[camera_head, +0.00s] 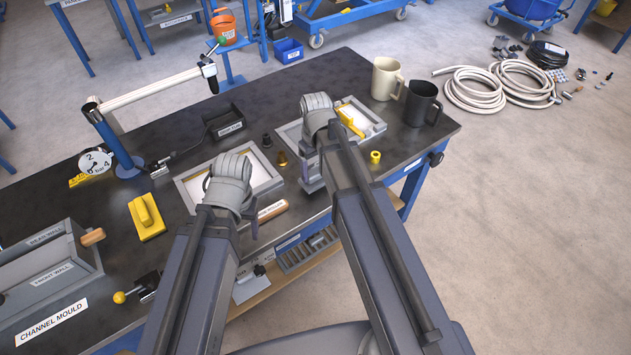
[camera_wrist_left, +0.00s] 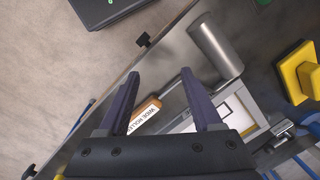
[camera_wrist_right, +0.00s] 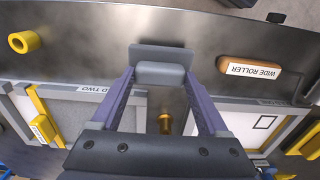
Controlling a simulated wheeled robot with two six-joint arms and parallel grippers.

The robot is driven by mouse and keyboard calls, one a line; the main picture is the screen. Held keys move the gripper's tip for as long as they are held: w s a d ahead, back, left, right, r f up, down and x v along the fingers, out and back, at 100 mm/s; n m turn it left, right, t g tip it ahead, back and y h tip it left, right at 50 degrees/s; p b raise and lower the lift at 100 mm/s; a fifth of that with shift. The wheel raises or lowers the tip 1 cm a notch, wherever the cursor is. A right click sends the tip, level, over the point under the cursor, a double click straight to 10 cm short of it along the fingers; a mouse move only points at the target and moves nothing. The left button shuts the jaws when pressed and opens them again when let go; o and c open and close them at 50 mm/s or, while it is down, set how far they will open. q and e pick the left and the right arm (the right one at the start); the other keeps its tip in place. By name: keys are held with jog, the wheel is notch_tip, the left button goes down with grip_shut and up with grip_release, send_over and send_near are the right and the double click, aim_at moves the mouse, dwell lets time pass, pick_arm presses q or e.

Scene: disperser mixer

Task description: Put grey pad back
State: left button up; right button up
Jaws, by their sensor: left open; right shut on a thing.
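The grey pad (camera_wrist_right: 162,74), a flat plate with a lighter grey grip block, is held between the fingers of my right gripper (camera_wrist_right: 160,78) in the right wrist view. In the head view part of it (camera_head: 311,178) shows below my right wrist, near the front of the right framed bed (camera_head: 378,122); the arm hides the rest. I cannot tell whether it touches the table. My left gripper (camera_wrist_left: 161,76) is open and empty over the wide roller's handle (camera_wrist_left: 145,114). In the head view its fingers are mostly hidden by its wrist above the left framed bed (camera_head: 187,190).
A yellow pad (camera_head: 147,217) lies left of the left bed. A yellow ring (camera_head: 375,157) and two mugs, beige (camera_head: 385,78) and black (camera_head: 421,103), stand to the right. A black tray (camera_head: 223,122) sits behind. Small fittings (camera_head: 281,159) stand between the beds.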

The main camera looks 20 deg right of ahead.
aim_at(316, 172)
pick_arm(q)
jog(key=shift+f+b, duration=1.8)
jog(key=shift+b, duration=0.05)
pick_arm(e)
jog(key=shift+f, duration=1.8)
jog(key=shift+f, duration=0.1)
pick_arm(q)
jog(key=shift+f, duration=0.2)
pick_arm(e)
jog(key=shift+f, duration=0.15)
jog(key=o, duration=1.1)
pick_arm(q)
jog(key=shift+r, duration=0.2)
pick_arm(e)
jog(key=shift+r, duration=0.25)
notch_tip(316, 172, up, 12)
jog(key=p, duration=1.2)
pick_arm(q)
notch_tip(316, 172, up, 12)
pick_arm(e)
jog(key=shift+h, duration=0.6)
jog(key=s+a, duration=0.3)
jog(key=s, duration=0.1)
jog(key=s+a, duration=0.4)
jog(key=s, duration=0.1)
jog(key=s+a, duration=0.3)
jog(key=s, duration=0.2)
jog(key=shift+s+a, duration=0.15)
jog(key=shift+a, duration=0.1)
